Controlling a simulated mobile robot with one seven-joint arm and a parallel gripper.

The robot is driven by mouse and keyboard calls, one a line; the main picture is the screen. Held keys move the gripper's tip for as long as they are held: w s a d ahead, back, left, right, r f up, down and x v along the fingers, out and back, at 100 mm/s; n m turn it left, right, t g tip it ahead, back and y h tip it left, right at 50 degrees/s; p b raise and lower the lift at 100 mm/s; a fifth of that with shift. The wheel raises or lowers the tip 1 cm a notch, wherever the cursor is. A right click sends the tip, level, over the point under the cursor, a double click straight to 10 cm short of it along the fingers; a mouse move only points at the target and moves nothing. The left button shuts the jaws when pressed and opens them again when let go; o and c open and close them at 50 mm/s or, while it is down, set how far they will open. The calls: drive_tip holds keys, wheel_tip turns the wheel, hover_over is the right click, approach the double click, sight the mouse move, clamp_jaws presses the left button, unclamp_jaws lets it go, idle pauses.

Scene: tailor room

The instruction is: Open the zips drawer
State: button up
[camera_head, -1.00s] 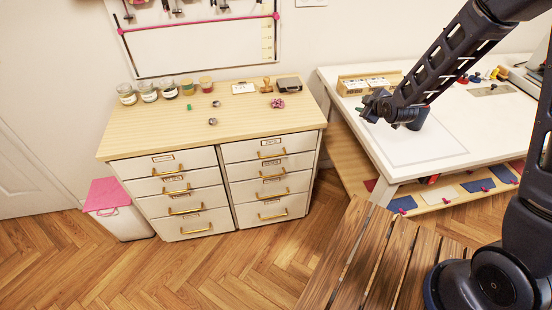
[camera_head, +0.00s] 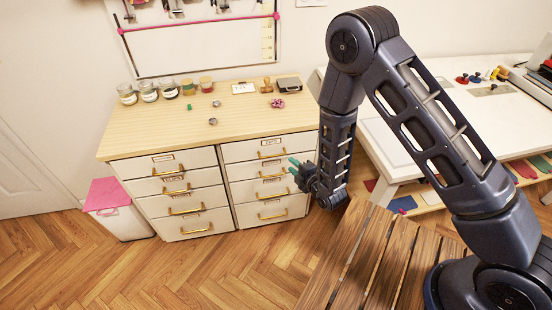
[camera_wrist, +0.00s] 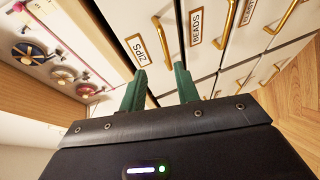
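The zips drawer (camera_wrist: 115,24) is a white front with a label reading ZIPS (camera_wrist: 137,50) and a long brass handle (camera_wrist: 163,45), turned sideways in the wrist view. In the head view the labels on the chest of drawers (camera_head: 130,173) are too small to read. All drawers there look shut. My gripper (camera_head: 292,166) is by the right column, in front of the drawer fronts. In the wrist view its two green fingers (camera_wrist: 160,88) are apart with nothing between them. They point toward the zips handle, seemingly without touching it.
The beads drawer (camera_wrist: 208,55) is beside the zips drawer, with further handled drawers beyond. Jars (camera_head: 148,91) and small items stand on the chest top. A white table (camera_head: 378,150) is at right, a slatted wooden surface (camera_head: 352,250) in front, a pink-lidded bin (camera_head: 120,222) left.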

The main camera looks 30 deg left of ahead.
drive_tip(key=s, duration=0.1)
approach(268, 147)
drive_tip(key=w+a+f, duration=0.2)
drive_tip(key=a+f, duration=0.2)
drive_tip(key=shift+d, duration=0.1)
idle(0.3)
clamp_jaws()
drive_tip(key=shift+s, duration=0.1)
